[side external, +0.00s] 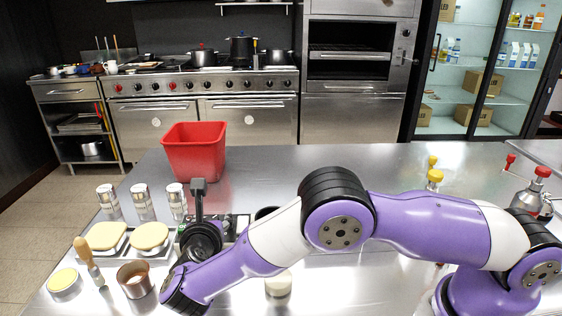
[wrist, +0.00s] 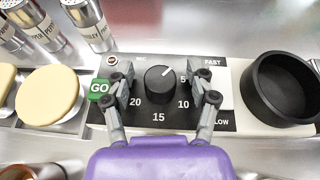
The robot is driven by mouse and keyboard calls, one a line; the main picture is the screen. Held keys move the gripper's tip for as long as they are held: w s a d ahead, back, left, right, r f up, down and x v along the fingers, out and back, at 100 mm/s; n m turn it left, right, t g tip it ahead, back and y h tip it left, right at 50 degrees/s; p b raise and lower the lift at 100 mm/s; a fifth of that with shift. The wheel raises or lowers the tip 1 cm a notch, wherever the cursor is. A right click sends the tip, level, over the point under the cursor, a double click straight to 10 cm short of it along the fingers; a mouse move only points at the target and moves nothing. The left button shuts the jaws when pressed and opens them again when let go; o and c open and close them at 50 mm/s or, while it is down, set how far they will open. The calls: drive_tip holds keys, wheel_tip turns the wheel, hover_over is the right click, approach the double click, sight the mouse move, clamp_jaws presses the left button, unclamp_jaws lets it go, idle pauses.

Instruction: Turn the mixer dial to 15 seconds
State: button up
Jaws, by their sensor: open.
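The mixer dial (wrist: 157,86) is a round black knob on a control panel (wrist: 190,120) in the wrist view. Its white pointer line aims up and right, short of the printed 5. The marks 5, 10, 15 and 20 run around it, with 15 straight below the knob. My gripper (wrist: 163,74) is open, with one finger on each side of the dial. Gaps show between the fingers and the knob. In the side external view my arm hides the dial and most of the panel.
A green GO button (wrist: 99,90) lies close beside the left finger. A black bowl (wrist: 282,88) is to the right of the panel. Shakers (wrist: 90,22) and a round pale-topped item (wrist: 48,94) are to the left. A red bin (side external: 195,152) stands farther back on the steel counter.

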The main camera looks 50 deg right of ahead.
drive_tip(key=n+t+y, duration=0.1)
drive_tip(key=n+y, duration=0.1)
drive_tip(key=y, duration=0.1)
drive_tip(key=n+t+y, duration=0.2)
drive_tip(key=n, duration=0.1)
drive_tip(key=shift+s+d+n+y, duration=0.1)
drive_tip(key=shift+d+n+y, duration=0.05)
drive_tip(key=shift+n+y, duration=0.2)
drive_tip(key=r+v, duration=0.1)
drive_tip(key=v, duration=1)
wheel_tip(320, 180, up, 13)
drive_tip(key=s+d+m+g+y, duration=0.1)
drive_tip(key=s+d+m+g, duration=0.2)
drive_tip(key=m, duration=1.1)
drive_tip(key=s+d+m+g+y, duration=0.2)
drive_tip(key=s+d+m, duration=0.6)
drive_tip(key=m, duration=0.7)
drive_tip(key=shift+d+r+g, duration=0.15)
drive_tip(key=shift+d+g, duration=0.65)
